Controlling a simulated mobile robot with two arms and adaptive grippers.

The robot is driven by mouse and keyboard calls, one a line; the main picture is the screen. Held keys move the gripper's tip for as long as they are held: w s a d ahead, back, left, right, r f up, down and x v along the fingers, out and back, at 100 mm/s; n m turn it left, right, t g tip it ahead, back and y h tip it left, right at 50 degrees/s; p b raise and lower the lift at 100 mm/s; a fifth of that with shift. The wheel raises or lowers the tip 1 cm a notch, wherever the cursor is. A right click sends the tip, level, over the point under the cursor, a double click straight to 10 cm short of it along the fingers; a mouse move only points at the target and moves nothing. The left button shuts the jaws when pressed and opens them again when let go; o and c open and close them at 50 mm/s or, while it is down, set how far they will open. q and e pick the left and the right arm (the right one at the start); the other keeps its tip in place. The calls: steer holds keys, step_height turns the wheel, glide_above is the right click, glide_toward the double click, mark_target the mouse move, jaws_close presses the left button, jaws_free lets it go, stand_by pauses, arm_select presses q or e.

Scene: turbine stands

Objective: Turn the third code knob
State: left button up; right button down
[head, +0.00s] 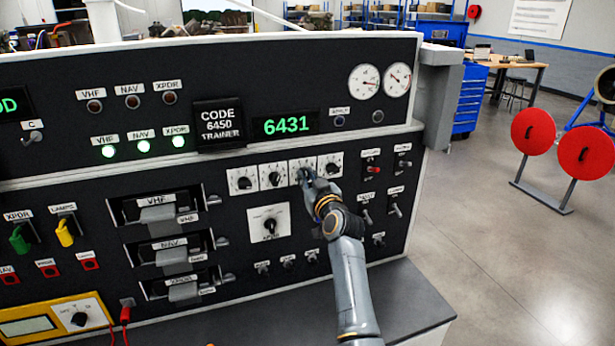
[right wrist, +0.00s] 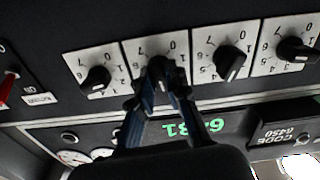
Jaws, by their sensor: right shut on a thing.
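The third code knob (right wrist: 157,68) is a black knob on a white dial plate, third from the left in the head view's row. My right gripper (head: 306,174) is shut on it and hides most of it in the head view. In the right wrist view, which is upside down, the blue-grey fingers (right wrist: 159,92) sit on either side of the knob. The green display (head: 285,125) reads 6431. My left gripper is not in view.
The first knob (head: 243,182), second knob (head: 274,179) and fourth knob (head: 332,168) stand close beside the held one. Below are a larger XPDR knob (head: 270,225) and small toggles. A red-disc stand (head: 533,131) is on the open floor at right.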

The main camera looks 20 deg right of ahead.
mark_target(303, 135)
steer(key=m+p, duration=0.2)
steer(key=m, duration=0.5)
steer(key=shift+r, duration=0.15)
steer(key=m+p, duration=0.1)
steer(key=m, duration=0.5)
steer(key=shift+d, duration=0.1)
stand_by(0.4)
steer(key=c, duration=1.3)
jaws_free()
steer(key=shift+f, duration=0.2)
steer(key=shift+r, duration=0.25)
step_height(303, 135, up, 10)
steer(key=shift+f, duration=0.2)
steer(key=shift+w, duration=0.1)
